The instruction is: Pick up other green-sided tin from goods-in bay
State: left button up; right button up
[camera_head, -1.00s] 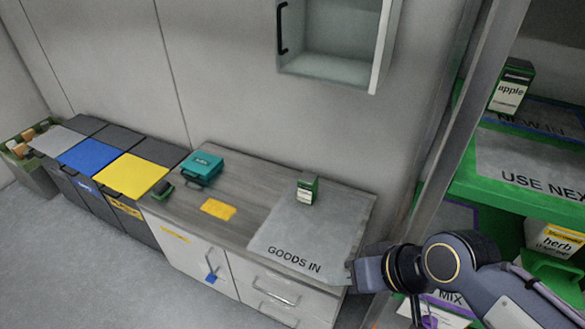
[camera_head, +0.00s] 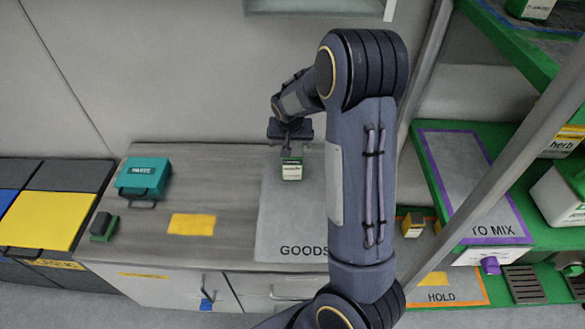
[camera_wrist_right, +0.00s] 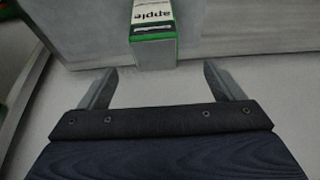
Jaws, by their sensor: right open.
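A small green-sided tin (camera_head: 291,170) with a white label stands upright on the grey goods-in mat (camera_head: 275,225). In the right wrist view the same tin (camera_wrist_right: 152,18) shows the word "apple", upside down. My right gripper (camera_head: 290,143) is above the tin, pointing down, and partly hides it from the head camera. In the wrist view the right gripper's fingers (camera_wrist_right: 160,75) are spread apart and empty. The tin lies in line with the gap, just beyond the fingertips. My left gripper is in neither view.
A teal waste box (camera_head: 144,175), a black-and-green block (camera_head: 103,225) and a yellow card (camera_head: 192,224) lie on the counter, left of the mat. A green shelf rack (camera_head: 470,150) with a slanting grey post stands at right. A wall cabinet (camera_head: 318,6) hangs above.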

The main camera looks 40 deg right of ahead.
aim_at(293, 151)
jog(key=x, duration=0.9)
jog(key=shift+s+d, duration=0.15)
jog(key=shift+d, duration=0.25)
jog(key=shift+r, duration=0.15)
jog(key=c, duration=1.9)
jog(key=shift+r, duration=0.1)
